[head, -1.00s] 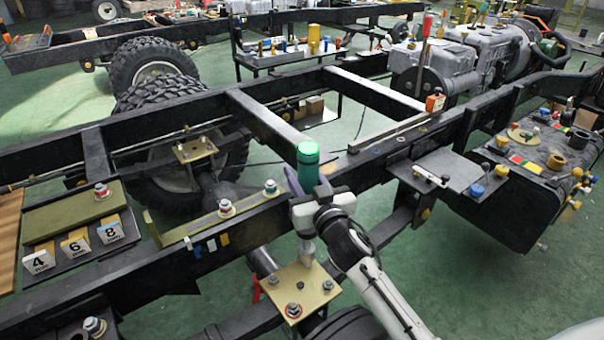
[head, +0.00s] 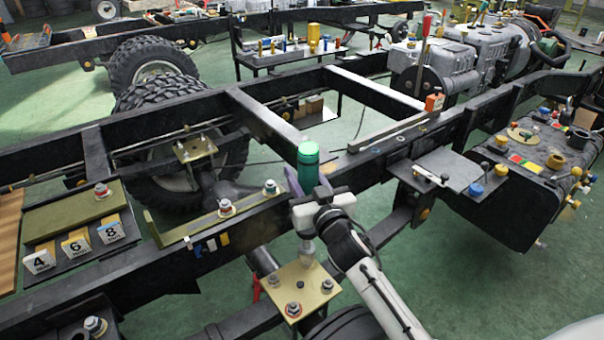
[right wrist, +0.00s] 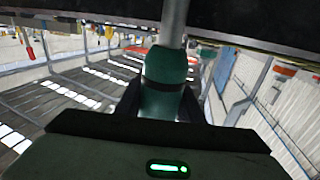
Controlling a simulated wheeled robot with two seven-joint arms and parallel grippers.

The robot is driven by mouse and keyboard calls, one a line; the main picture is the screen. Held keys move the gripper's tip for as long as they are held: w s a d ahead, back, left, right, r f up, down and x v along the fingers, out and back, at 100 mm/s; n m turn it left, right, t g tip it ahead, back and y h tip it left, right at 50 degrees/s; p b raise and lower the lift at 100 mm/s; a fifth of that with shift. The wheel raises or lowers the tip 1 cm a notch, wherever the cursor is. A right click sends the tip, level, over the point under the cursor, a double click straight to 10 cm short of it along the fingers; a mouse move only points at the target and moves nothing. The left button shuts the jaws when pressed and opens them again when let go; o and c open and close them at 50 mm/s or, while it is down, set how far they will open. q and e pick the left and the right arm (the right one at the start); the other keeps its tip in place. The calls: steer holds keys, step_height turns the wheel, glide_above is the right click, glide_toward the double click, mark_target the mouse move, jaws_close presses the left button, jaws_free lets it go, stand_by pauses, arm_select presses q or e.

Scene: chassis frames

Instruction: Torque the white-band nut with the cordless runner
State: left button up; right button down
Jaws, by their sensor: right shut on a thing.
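The cordless runner, with a green cylindrical body (head: 308,168), stands upright in the head view. My right gripper (head: 312,190) is shut around it. Its grey socket end (head: 307,250) points down at the far corner of a tan plate (head: 300,272) and hides what is under it. Several nuts sit on that plate: a red-banded one (head: 294,309) at the near corner, one at the right (head: 327,286) and one at the left (head: 275,281). I cannot tell which band is white. The right wrist view shows the runner's green body (right wrist: 163,85) and grey shaft (right wrist: 174,22). My left gripper is out of view.
The black chassis rail (head: 170,258) runs just behind the plate. An olive bracket (head: 215,217) with banded nuts lies on the left. Number blocks 4, 6 and 8 (head: 75,243) stand in a tray. A grey shelf (head: 452,175) with small parts is at the right.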

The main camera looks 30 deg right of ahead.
steer(key=shift+f+b, duration=1.35)
steer(key=shift+f, duration=0.15)
stand_by(2.2)
steer(key=shift+f, duration=0.3)
steer(key=shift+f, duration=0.1)
stand_by(0.8)
steer(key=shift+r+p, duration=0.2)
steer(key=shift+p, duration=0.2)
stand_by(1.0)
steer(key=shift+r+p, duration=1.45)
steer(key=shift+r, duration=0.25)
